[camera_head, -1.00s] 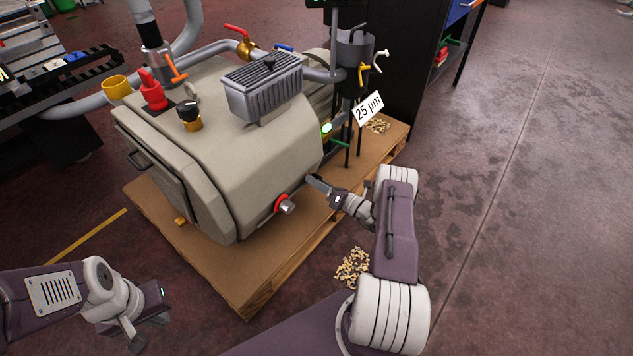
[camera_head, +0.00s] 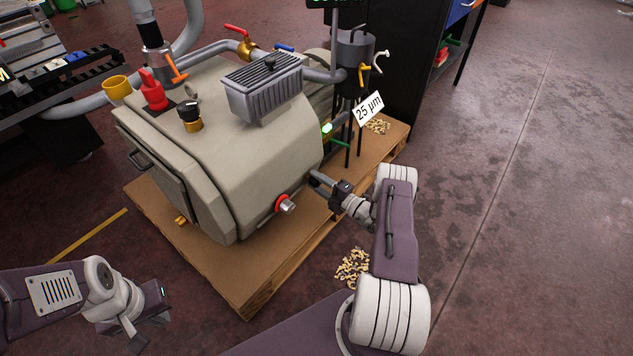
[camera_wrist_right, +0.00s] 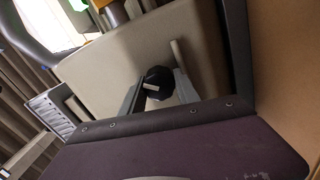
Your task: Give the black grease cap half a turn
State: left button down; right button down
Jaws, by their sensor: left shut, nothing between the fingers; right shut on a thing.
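The black grease cap (camera_wrist_right: 158,82) is round with a white mark on top. It shows in the right wrist view, between the two grey fingers of my right gripper (camera_wrist_right: 156,90), which is shut on it. In the head view this gripper (camera_head: 318,180) reaches the right end of the beige pump (camera_head: 262,160); the cap is hidden there. My left gripper (camera_head: 148,322) is shut and empty, low at the left, over the floor in front of the pallet.
The pump stands on a brown pallet (camera_head: 235,285). A red-ringed fitting (camera_head: 284,204) sticks out left of my right gripper. A black-topped brass knob (camera_head: 190,116) is on the pump's top. A "25 µm" sign (camera_head: 369,107) stands behind. Floor at right is clear.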

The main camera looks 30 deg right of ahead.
jog(key=m, duration=0.5)
jog(key=shift+m, duration=0.4)
jog(key=m, duration=0.4)
jog(key=shift+m, duration=0.3)
jog(key=c, duration=0.9)
grip_release()
jog(key=shift+r, duration=0.1)
